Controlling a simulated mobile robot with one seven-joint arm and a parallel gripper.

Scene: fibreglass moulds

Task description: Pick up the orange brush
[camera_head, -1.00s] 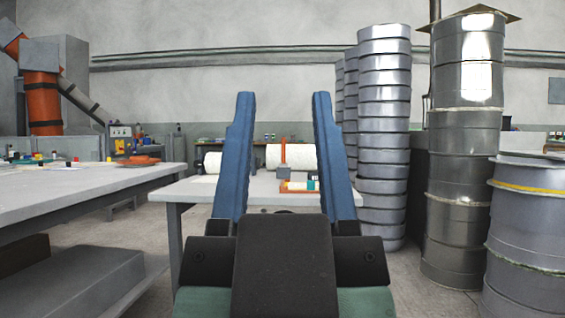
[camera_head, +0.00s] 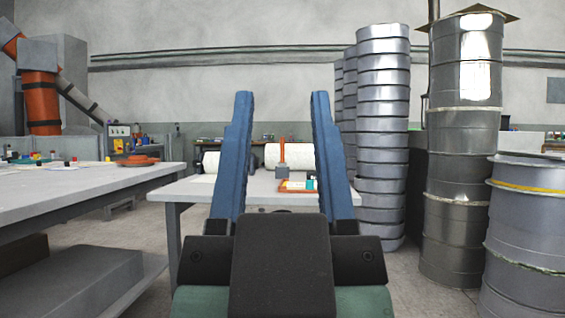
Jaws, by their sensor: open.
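The far table (camera_head: 262,193) also bears white rolls (camera_head: 289,156). A long workbench (camera_head: 85,188) with jars and orange dishes (camera_head: 138,160) is at the left. Stacked metal drums (camera_head: 383,140) and taller drums (camera_head: 463,150) stand close at the right.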

